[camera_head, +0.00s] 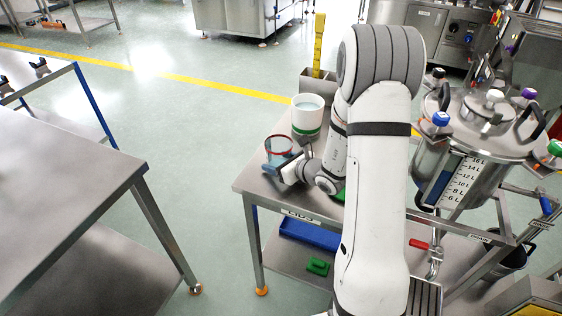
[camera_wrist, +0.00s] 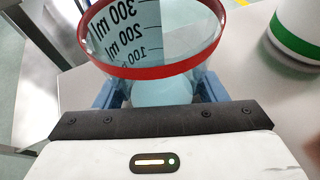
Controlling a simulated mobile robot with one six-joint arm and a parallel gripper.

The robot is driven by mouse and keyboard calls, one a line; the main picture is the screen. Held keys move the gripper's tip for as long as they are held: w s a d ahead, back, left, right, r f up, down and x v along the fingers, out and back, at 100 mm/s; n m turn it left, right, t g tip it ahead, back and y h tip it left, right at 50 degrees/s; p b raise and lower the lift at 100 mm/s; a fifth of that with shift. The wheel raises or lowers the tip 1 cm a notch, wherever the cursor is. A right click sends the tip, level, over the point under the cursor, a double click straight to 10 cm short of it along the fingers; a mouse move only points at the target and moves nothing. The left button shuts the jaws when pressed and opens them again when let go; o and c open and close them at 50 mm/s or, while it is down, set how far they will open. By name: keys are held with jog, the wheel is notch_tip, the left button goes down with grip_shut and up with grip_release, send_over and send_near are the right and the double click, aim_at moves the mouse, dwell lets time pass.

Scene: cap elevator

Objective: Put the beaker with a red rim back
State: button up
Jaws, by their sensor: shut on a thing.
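The beaker with a red rim (camera_wrist: 150,55) is clear, with a printed millilitre scale, and fills the upper middle of the wrist view. The beaker looks upright. Whether its base touches the table is hidden.
A white container with a green band (camera_head: 307,117) stands close behind and right of the beaker. A grey holder with a yellow upright piece (camera_head: 318,80) is farther back. A steel vessel (camera_head: 480,125) stands at the right. Another table (camera_head: 65,185) is at the left.

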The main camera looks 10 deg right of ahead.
jog(key=shift+f, duration=0.2)
jog(key=o, duration=1.1)
jog(key=shift+r, duration=0.1)
